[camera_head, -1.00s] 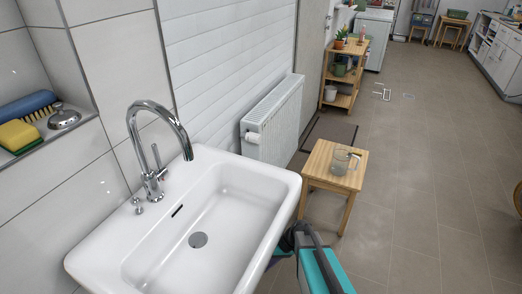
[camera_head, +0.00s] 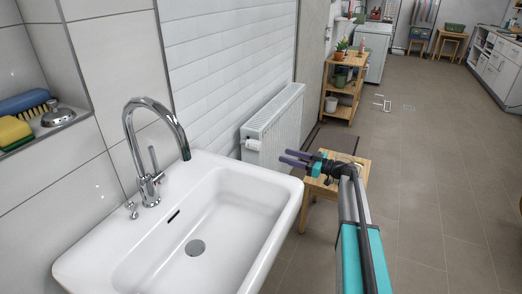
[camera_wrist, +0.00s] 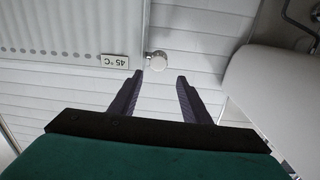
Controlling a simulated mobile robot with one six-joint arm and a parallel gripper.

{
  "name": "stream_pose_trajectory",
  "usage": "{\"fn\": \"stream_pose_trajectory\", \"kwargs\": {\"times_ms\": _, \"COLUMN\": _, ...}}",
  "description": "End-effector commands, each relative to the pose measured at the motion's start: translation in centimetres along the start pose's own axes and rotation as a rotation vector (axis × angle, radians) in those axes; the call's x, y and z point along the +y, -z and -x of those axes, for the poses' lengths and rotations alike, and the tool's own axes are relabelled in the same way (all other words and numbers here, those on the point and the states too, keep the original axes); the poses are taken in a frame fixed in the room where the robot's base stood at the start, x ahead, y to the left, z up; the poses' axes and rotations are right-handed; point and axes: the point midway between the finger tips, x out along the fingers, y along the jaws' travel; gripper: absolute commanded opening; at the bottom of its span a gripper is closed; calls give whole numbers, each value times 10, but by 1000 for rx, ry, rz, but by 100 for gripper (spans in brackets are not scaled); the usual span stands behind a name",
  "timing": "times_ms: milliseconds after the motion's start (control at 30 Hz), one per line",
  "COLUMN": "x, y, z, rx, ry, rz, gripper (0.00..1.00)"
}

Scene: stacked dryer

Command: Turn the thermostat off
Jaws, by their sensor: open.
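The white thermostat knob (camera_head: 253,145) sits at the lower near end of the white radiator (camera_head: 273,125) on the tiled wall. In the wrist view the round thermostat knob (camera_wrist: 156,59) is just beyond my gripper's fingertips, nearer the left finger. A small label reading 45 °C (camera_wrist: 115,62) is beside it on the radiator (camera_wrist: 70,30). My gripper (camera_head: 283,157) has dark purple fingers that point left toward the knob. In the wrist view my gripper (camera_wrist: 160,75) is open and empty, its fingers apart from the knob.
A white sink (camera_head: 205,215) with a chrome tap (camera_head: 150,150) stands in the left foreground, close to my arm. A wooden stool (camera_head: 320,190) is under my forearm. A wooden shelf (camera_head: 345,85) with plants stands behind. The floor (camera_head: 430,170) at the right is clear.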

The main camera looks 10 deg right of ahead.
Motion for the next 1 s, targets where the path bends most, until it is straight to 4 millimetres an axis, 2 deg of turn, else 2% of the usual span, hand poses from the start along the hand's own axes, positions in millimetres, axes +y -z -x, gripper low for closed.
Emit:
{"fn": "stream_pose_trajectory", "kwargs": {"times_ms": 100, "x": 3, "y": 5, "z": 2, "rx": 12, "ry": -4, "rz": 14, "gripper": 43}}
{"fn": "stream_pose_trajectory", "kwargs": {"times_ms": 367, "x": 3, "y": 4, "z": 2, "rx": 10, "ry": -4, "rz": 11, "gripper": 43}}
{"fn": "stream_pose_trajectory", "kwargs": {"times_ms": 567, "x": 3, "y": 4, "z": -5, "rx": 9, "ry": -4, "rz": 10, "gripper": 43}}
{"fn": "stream_pose_trajectory", "kwargs": {"times_ms": 767, "x": 3, "y": 5, "z": -23, "rx": 9, "ry": -3, "rz": 10, "gripper": 43}}
{"fn": "stream_pose_trajectory", "kwargs": {"times_ms": 1000, "x": 4, "y": 5, "z": -57, "rx": 8, "ry": -3, "rz": 9, "gripper": 43}}
